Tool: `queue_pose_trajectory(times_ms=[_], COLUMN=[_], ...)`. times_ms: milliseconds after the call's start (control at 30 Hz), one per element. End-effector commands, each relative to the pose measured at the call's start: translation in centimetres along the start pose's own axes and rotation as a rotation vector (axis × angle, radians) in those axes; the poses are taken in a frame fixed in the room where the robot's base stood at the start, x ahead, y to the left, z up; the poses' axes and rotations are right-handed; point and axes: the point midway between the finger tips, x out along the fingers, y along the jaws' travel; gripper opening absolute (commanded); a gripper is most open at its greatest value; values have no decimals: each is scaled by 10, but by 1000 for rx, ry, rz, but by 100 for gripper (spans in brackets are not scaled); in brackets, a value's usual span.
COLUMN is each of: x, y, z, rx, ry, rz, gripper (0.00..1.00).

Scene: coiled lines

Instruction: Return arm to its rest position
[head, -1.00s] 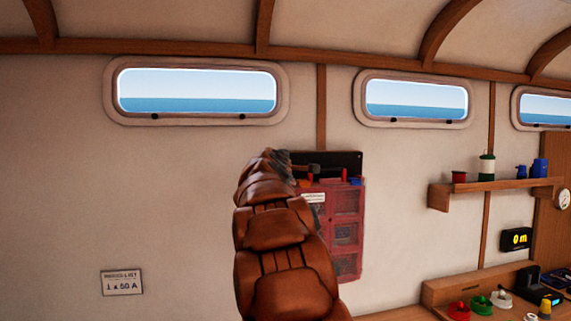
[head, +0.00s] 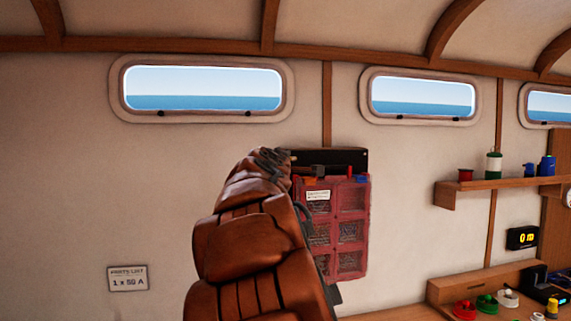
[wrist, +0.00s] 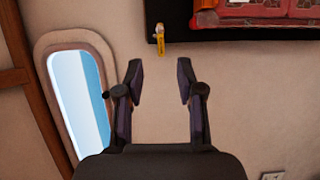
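My brown padded arm rises from the bottom middle of the head view. My gripper (head: 275,157) is at its top end, small and dark, in front of the wall just left of the red hanging organizer (head: 347,225). In the wrist view my gripper (wrist: 161,80) is open, its two dark fingers apart with only bare wall seen between them. The organizer also shows at the top right of the wrist view (wrist: 270,17), beyond the fingertips. My arm hides part of the wall and the organizer's left edge.
The organizer hangs from a black wall panel (head: 345,157). A brass-coloured hook (wrist: 160,38) shows on the panel. A wooden shelf (head: 480,188) with spools and a workbench (head: 445,288) are on the right.

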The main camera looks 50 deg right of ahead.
Motion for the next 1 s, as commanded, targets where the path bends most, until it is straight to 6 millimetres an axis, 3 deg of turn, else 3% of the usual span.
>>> queue_pose_trajectory(times_ms=[533,667,767,1000], x=[0,-7,-22,-99], y=[0,-12,-46,-169], z=[0,0,2,2], rx=[1,40,124,370], ry=[0,-5,-29,-120], rz=[-1,-35,-128,-471], gripper=[38,38,38,38])
